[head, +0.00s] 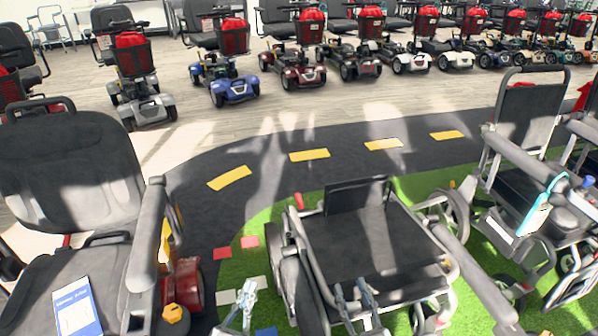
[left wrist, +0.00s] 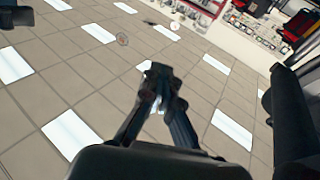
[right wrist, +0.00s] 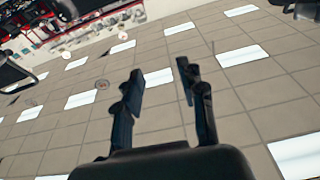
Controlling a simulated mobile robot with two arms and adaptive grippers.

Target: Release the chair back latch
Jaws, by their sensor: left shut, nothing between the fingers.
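A wheelchair with a black seat (head: 375,245) and a low black back panel (head: 357,194) stands in the middle of the head view. A small red part (head: 299,201) shows at the left of the back. I cannot make out a latch for certain. My left gripper (head: 247,287) is shut and empty, to the left of this chair's left wheel in the picture. Its closed fingers show in the left wrist view (left wrist: 161,78). My right gripper (head: 354,289) is open and empty in front of the seat's near edge. Its spread fingers show in the right wrist view (right wrist: 163,76).
A scooter seat (head: 75,165) with a blue-and-white card (head: 77,307) stands at left. Another wheelchair (head: 530,110) stands close at right. Several scooters, one blue (head: 235,88), line the back. A dark track with yellow dashes (head: 310,155) between them is clear.

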